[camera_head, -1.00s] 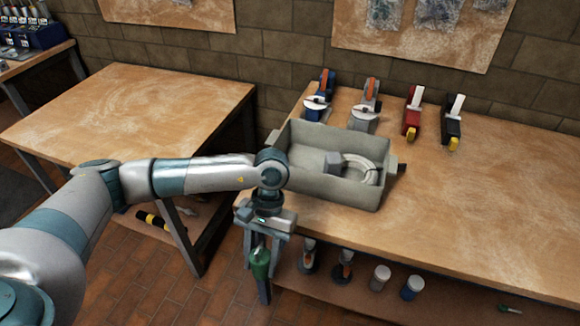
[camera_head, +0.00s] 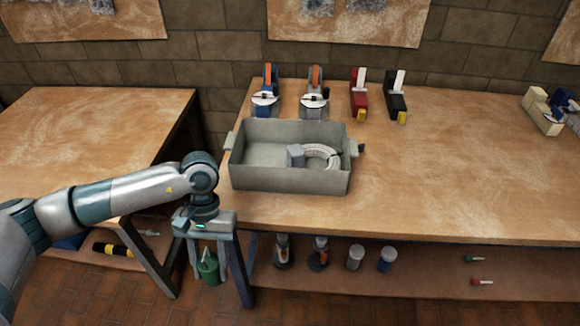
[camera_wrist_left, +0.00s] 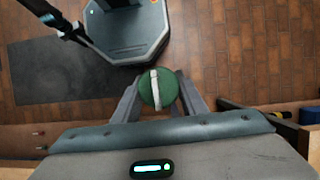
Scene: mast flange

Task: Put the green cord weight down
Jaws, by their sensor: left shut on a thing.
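The green cord weight (camera_head: 209,269) hangs upright in my left gripper (camera_head: 209,262), in front of the workbench's left front corner and below the top's level. In the left wrist view the green cord weight (camera_wrist_left: 159,91) shows as a round green top with a pale strap across it. The fingers of my left gripper (camera_wrist_left: 158,90) stand on both sides of it and are shut on it. My right gripper is not in view.
A grey tray (camera_head: 290,183) holding a pale coil (camera_head: 322,156) stands on the workbench (camera_head: 430,190). Several clamp-like tools stand behind it. The bench top right of the tray is largely clear. A second table (camera_head: 85,130) is at left, a lower shelf (camera_head: 430,280) underneath.

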